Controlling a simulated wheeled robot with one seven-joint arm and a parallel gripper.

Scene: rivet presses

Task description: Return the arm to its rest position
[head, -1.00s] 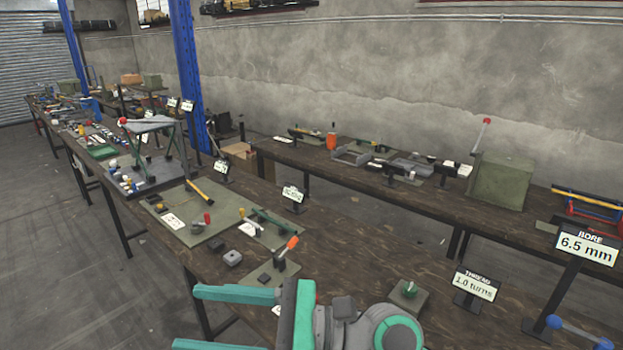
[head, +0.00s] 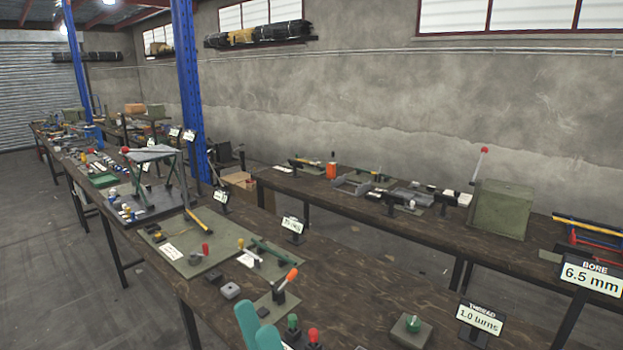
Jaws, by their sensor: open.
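The fingers appear in front of the near workbench (head: 360,265), left of a green knob (head: 293,323) and a red knob (head: 313,336). I cannot tell how far above the bench they are.
An orange-handled lever (head: 288,282) stands just behind the fingers. A green-knobbed pad (head: 411,328) and a "1.0 turns" sign (head: 479,321) are to the right. A second bench with a green box (head: 502,209) runs along the wall. Grey floor (head: 60,290) is clear at left.

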